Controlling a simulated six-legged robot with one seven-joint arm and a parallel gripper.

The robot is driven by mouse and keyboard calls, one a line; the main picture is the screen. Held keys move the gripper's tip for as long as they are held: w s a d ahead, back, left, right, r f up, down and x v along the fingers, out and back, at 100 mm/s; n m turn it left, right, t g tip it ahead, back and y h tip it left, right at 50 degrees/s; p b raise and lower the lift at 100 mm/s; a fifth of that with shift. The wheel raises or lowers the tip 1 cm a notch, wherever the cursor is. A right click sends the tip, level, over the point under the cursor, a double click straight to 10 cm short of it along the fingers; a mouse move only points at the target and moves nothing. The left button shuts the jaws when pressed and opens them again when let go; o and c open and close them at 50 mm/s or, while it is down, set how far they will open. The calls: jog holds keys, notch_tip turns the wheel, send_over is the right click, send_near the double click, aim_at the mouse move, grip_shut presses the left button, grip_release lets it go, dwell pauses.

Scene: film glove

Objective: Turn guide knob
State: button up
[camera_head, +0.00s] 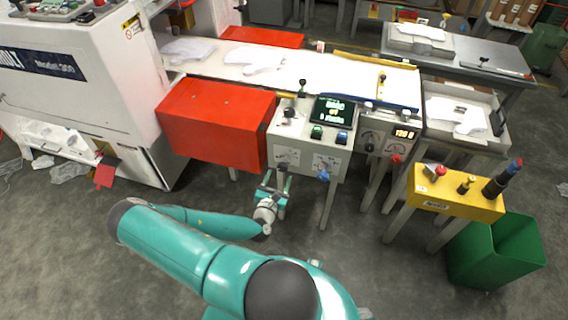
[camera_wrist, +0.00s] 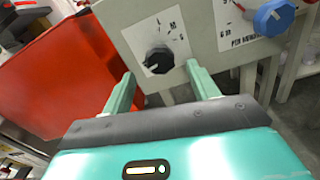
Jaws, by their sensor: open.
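A black knob (camera_wrist: 159,60) on a white dial plate with a pointer scale sits on the front of the pale control box (camera_head: 292,130). It lies between the two fingertips of my gripper (camera_wrist: 161,75) in the wrist view, apart from both. The wrist view does not show how far the fingertips are from the panel. My gripper (camera_head: 276,178) is open and empty, in front of the box's lower left in the head view. A blue knob (camera_wrist: 273,16) is to the right of the black one, and it also shows in the head view (camera_head: 324,176). No label reading "guide" is legible.
A red box (camera_head: 215,118) stands left of the control box; it also fills the left of the wrist view (camera_wrist: 60,65). A yellow button stand (camera_head: 440,200) and a green bin (camera_head: 495,252) are at right. Open grey floor lies in front.

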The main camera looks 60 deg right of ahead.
aim_at(284, 161)
jog(key=d, duration=0.2)
jog(key=w+d, duration=0.1)
jog(key=d, duration=0.5)
jog(key=shift+w, duration=0.15)
jog(key=c, duration=1)
